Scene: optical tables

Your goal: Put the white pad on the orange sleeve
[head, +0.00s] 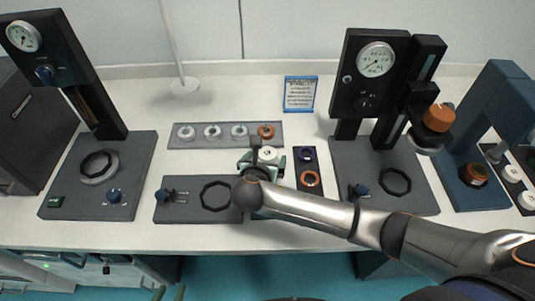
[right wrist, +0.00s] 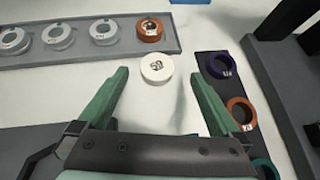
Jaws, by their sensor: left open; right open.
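The white pad (right wrist: 156,68) is a small round disc with dark marks, lying flat on the white table. In the head view the pad (head: 267,153) shows just beyond my right wrist. Two orange rings are in view: one (right wrist: 150,29) at the end of the grey tray, one (right wrist: 241,113) in the dark tray. I cannot tell which is the orange sleeve. My left gripper (head: 170,293) is open at the bottom edge, only its green tips showing.
The grey tray (head: 178,141) also holds several pale rings. The dark tray (head: 298,160) also holds a purple ring (head: 305,153). A small sign (head: 300,94) stands behind.

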